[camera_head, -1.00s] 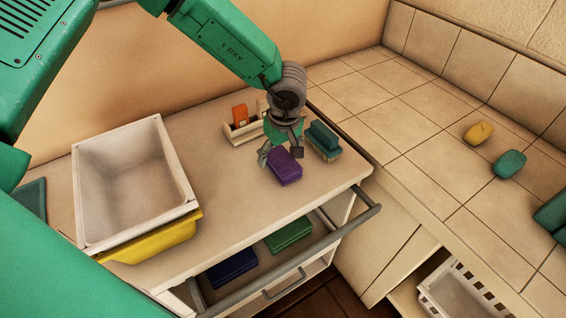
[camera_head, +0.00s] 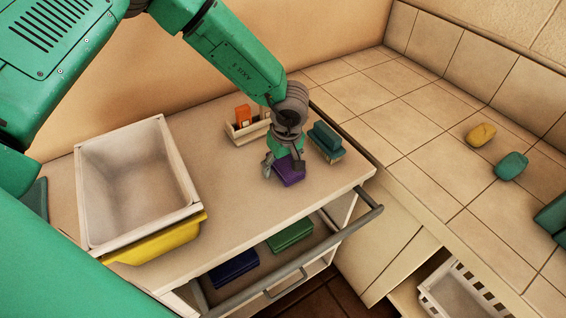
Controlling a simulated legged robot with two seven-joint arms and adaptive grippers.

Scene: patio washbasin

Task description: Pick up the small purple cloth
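The small purple cloth (camera_head: 289,174) is a folded block lying on the counter top, right of the middle. My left gripper (camera_head: 284,167) points down over it, with one finger at its left side and one at its right. The fingers are apart, and the gripper looks open. The upper part of the cloth is hidden behind the gripper. I cannot tell whether the fingers touch it. My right gripper is not in view.
A teal and tan sponge stack (camera_head: 326,140) stands close to the right. A wooden caddy (camera_head: 248,130) with an orange box stands behind. A white bin (camera_head: 133,235) is on the left above a yellow tray (camera_head: 157,246). Green (camera_head: 290,234) and blue (camera_head: 234,269) cloths lie below.

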